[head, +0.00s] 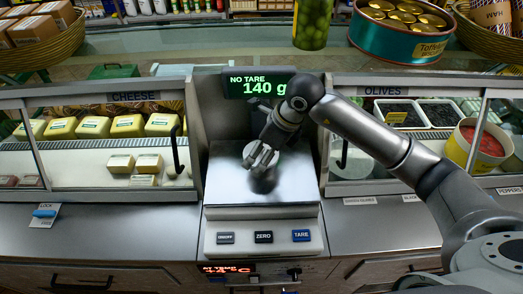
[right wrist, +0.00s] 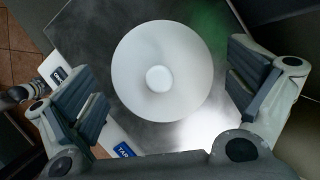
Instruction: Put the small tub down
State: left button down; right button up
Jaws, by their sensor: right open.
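The small tub is a round white thing, seen from above in the right wrist view (right wrist: 185,55), with a small raised disc at its centre. It stands over the steel pan of the scale (head: 228,185); in the head view it is mostly hidden behind my right gripper (head: 263,160). The gripper's two fingers are spread on either side of the tub in the right wrist view, with a gap on each side. The scale's display (head: 258,85) shows "NO TARE" and 140 g in green. My left gripper is not in view.
A cheese case (head: 100,130) stands left of the scale, and an olive case (head: 400,112) with a red-filled tub (head: 480,142) stands right. Above are a jar of olives (head: 311,22) and a large tin (head: 403,28). The steel counter (head: 120,225) in front is mostly clear.

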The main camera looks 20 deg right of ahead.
jog(key=b+v, duration=0.2)
jog(key=v, duration=0.9)
jog(key=shift+r, duration=0.15)
jog(key=shift+s, duration=0.1)
